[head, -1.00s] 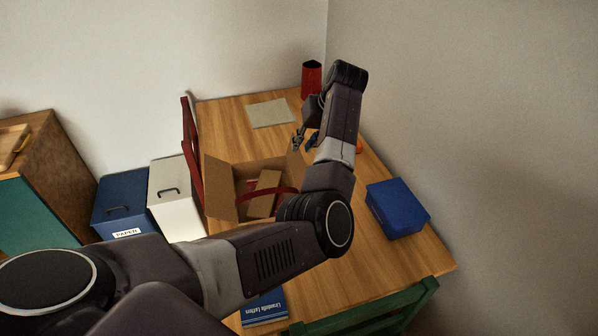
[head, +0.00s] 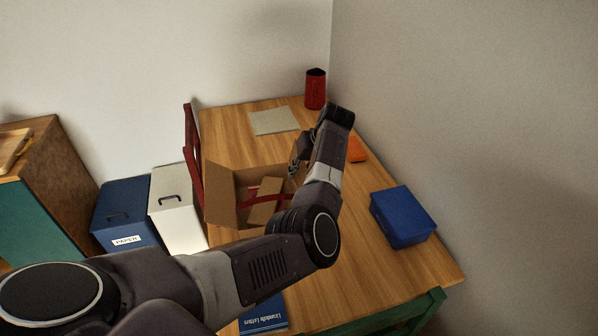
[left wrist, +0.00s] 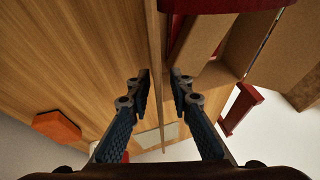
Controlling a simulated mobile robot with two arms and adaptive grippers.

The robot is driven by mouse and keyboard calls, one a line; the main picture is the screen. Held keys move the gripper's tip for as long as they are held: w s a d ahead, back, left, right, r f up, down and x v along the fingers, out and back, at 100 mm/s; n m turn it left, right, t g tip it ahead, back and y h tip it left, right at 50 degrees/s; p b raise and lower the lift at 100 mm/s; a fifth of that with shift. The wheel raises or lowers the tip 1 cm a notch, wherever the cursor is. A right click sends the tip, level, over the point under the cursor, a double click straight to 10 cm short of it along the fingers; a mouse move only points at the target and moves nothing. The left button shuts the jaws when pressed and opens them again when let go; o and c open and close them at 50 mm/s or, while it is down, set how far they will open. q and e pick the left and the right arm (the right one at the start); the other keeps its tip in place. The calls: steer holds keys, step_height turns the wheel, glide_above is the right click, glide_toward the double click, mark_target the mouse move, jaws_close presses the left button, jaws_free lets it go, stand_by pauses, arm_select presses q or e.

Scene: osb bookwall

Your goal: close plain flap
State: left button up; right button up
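An open cardboard box (head: 221,197) stands on the table, with one flap raised on its left and its far side up. A red band (head: 246,203) and a brown block (head: 262,212) show inside it. My left gripper (head: 296,170) is at the box's far right side, partly hidden by my arm, which also covers the box's right side. In the left wrist view the left gripper's fingers (left wrist: 160,76) are apart, with a thin upright cardboard edge (left wrist: 155,45) running between them. I cannot tell whether they touch it. Which flap is the plain one is unclear. My right gripper is not in view.
The wooden table (head: 360,215) holds a blue case (head: 403,217), an orange object (head: 357,150), a red cup (head: 315,90), a grey sheet (head: 274,121) and a blue book (head: 264,315). A red chair (head: 192,160) stands left of the box, and a green chair (head: 385,318) in front.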

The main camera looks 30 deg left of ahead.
arm_select(q)
steer(key=shift+f, duration=0.15)
steer(key=shift+c, duration=0.6)
jaws_close()
